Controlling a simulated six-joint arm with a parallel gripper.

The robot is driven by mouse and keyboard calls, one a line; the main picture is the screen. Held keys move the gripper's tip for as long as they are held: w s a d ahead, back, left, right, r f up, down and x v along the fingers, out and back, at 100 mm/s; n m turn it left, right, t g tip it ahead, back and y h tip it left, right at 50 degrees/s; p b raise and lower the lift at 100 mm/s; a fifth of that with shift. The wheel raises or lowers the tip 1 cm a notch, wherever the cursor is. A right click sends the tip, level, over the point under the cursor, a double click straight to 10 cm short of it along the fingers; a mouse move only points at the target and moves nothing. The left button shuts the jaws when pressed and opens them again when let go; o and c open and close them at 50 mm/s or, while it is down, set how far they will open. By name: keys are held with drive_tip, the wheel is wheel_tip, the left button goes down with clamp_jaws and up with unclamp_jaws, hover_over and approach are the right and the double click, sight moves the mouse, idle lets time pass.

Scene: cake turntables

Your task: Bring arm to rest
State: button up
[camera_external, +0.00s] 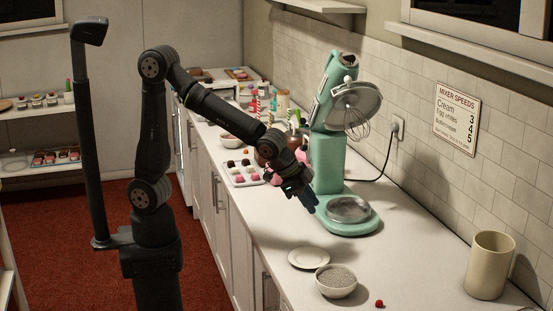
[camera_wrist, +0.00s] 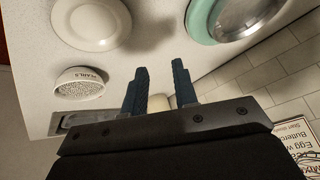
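My gripper (camera_wrist: 158,85) shows in the wrist view with its two blue fingers apart and nothing between them. In the external view my gripper (camera_external: 308,199) hangs above the counter, just left of the green mixer's base. My arm is bent and reaches out over the counter (camera_external: 400,265). The mixer (camera_external: 327,160) has its head tilted up, with the whisk raised. Its round metal plate (camera_external: 349,209) shows at the base, and part of it also shows at the top right of the wrist view (camera_wrist: 238,14).
A white plate (camera_external: 309,258) and a bowl of pearls (camera_external: 336,282) sit on the counter in front of the mixer. A small red berry (camera_external: 379,304) and a beige canister (camera_external: 490,264) are farther right. A tray of treats (camera_external: 243,173) lies behind my gripper. The tiled wall bounds the right side.

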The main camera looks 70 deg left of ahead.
drive_tip(key=w+a+n+y, duration=0.2)
drive_tip(key=a+n, duration=0.4)
drive_tip(key=a, duration=1.6)
drive_tip(key=shift+w+a+f+n+y, duration=0.2)
drive_tip(key=shift+a+n+y, duration=0.15)
drive_tip(key=shift+y, duration=0.35)
